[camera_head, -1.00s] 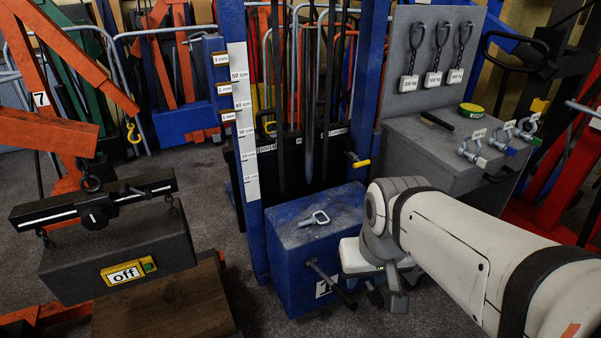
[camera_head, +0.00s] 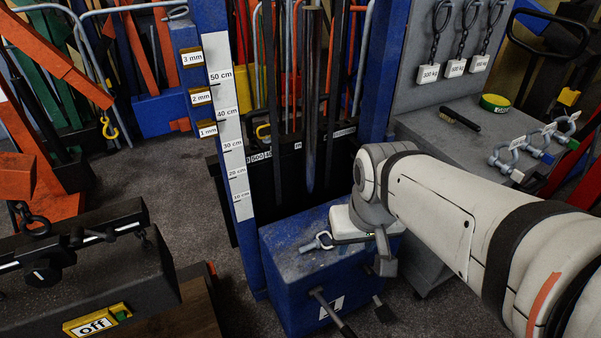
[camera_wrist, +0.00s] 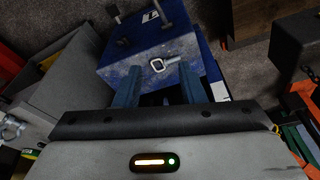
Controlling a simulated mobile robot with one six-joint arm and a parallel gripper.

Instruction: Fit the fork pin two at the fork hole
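A grey metal pin with a ring head (camera_head: 322,240) lies on top of the blue block (camera_head: 290,262). The same ring pin shows in the wrist view (camera_wrist: 158,65), ahead of and between the finger ends. I cannot tell whether it is fork pin two. My gripper (camera_wrist: 158,76) has its two fingers apart with nothing clasped between them. In the head view my wrist hangs over the block's right side, beside the pin, and hides part of the block's top. I cannot make out the fork hole in either view.
Dark bars (camera_head: 330,318) stick out of the block's front. A blue post with a white centimetre scale (camera_head: 226,130) rises behind its left side. A grey bench with shackles (camera_head: 505,155) stands at right.

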